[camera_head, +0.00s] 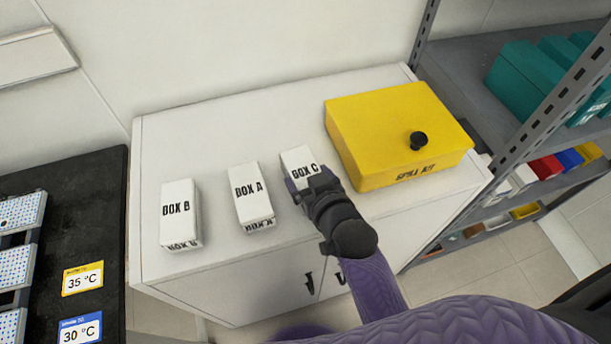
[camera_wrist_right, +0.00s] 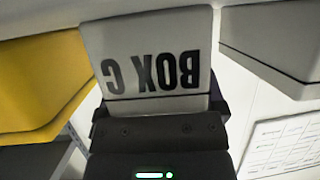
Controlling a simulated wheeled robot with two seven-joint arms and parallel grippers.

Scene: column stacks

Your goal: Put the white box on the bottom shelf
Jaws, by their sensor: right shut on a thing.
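Three white boxes stand in a row on the white cabinet. They are BOX B (camera_head: 181,214), BOX A (camera_head: 252,195) and BOX C (camera_head: 299,158). My right gripper (camera_head: 314,187) is shut on BOX C, at its near end. In the right wrist view, BOX C (camera_wrist_right: 150,45) sits between the fingers with its lettering upside down. I cannot tell whether it still touches the cabinet top. The grey shelf rack (camera_head: 475,85) stands at the right. Its lowest visible shelf (camera_head: 470,238) holds small bins. My left gripper is not in view.
A yellow spill kit (camera_head: 375,120) with a black knob sits on the cabinet (camera_head: 225,120), just right of BOX C. Teal boxes (camera_head: 525,75) and coloured bins (camera_head: 545,168) fill parts of the upper shelves. A black bench (camera_head: 100,220) with blue-dotted racks is at left.

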